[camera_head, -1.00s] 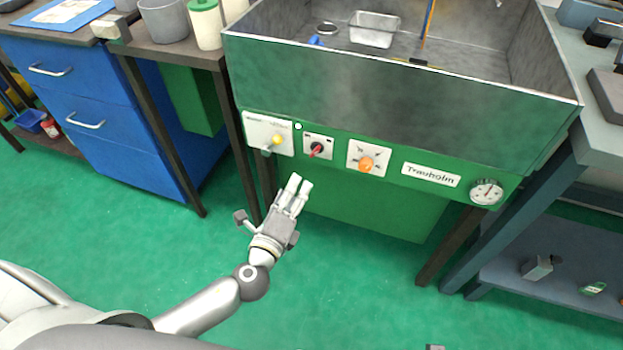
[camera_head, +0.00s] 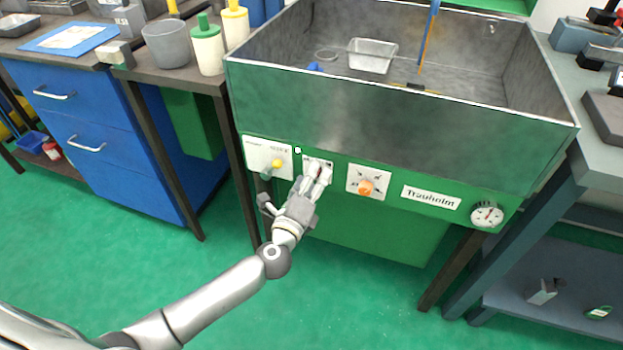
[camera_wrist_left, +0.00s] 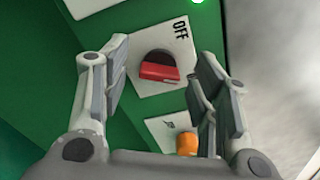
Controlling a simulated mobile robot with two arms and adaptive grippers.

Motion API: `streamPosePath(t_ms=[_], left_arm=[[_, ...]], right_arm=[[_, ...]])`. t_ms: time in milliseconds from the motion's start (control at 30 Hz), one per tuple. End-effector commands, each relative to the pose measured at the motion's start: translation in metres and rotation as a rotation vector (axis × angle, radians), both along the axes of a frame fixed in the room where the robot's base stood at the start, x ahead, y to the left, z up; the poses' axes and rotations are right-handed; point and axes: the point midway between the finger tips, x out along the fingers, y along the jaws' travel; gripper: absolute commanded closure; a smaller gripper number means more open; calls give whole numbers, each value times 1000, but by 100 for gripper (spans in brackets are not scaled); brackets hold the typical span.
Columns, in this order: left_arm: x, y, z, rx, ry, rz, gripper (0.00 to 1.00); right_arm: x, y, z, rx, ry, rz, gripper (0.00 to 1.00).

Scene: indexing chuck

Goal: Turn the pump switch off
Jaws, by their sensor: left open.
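The rotary switch (camera_head: 319,169) is a red handle on a black knob, set on a white plate in the sink's green front panel. In the left wrist view the switch (camera_wrist_left: 160,69) shows clearly, with an OFF label (camera_wrist_left: 181,30) on its plate. My left gripper (camera_head: 315,178) is in front of this plate and partly covers it. In the left wrist view the gripper's fingers (camera_wrist_left: 161,62) are open, one on each side of the switch in the picture. I cannot tell whether they touch it. My right gripper is not in view.
A plate with a yellow-tipped lever (camera_head: 276,164) is left of the switch, and an orange knob (camera_head: 366,187) is right of it. A small lit lamp (camera_head: 298,150) sits by the switch plate. A dial gauge (camera_head: 487,214) is at the panel's right end.

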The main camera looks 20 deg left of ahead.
Motion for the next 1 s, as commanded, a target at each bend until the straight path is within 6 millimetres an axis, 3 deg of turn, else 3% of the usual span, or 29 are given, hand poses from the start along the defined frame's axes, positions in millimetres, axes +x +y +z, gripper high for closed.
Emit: streamPosePath(t_ms=[333, 700, 933, 1000], left_arm=[[3, 0, 0, -1, 1, -1, 45], [3, 0, 0, -1, 1, 1, 90], [3, 0, -1, -23, 2, 2, 90], [3, 0, -2, -44, 3, 2, 90]], right_arm=[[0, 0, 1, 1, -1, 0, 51], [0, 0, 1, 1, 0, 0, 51], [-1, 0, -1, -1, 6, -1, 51], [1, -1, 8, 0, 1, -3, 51]])
